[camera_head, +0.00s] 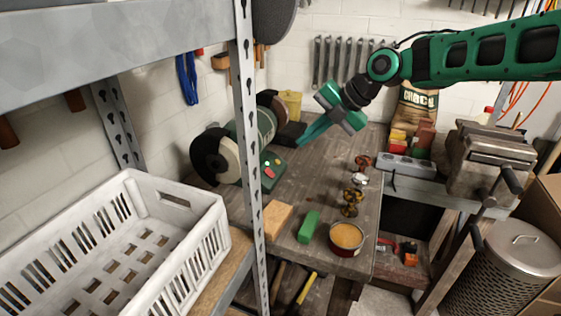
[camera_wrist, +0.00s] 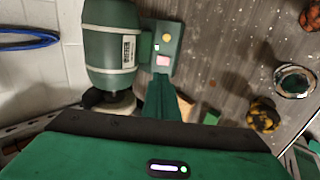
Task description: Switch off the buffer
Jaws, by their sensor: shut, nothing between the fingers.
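The buffer (camera_head: 250,128) is a green motor with wheels at both ends, standing on the left rear of the wooden workbench. In the wrist view the motor (camera_wrist: 110,50) lies at upper left. My gripper (camera_head: 301,142) is shut and empty, above and right of the panel. In the wrist view its fingertips (camera_wrist: 161,76) appear just below the pinkish button; contact cannot be told.
A grey shelf post (camera_head: 248,130) and white crate (camera_head: 120,250) stand at front left. A wooden block (camera_head: 277,217), green block (camera_head: 308,227), and orange-filled tin (camera_head: 346,238) sit on the bench front. A vise (camera_head: 490,160) is at right. The bench middle is mostly clear.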

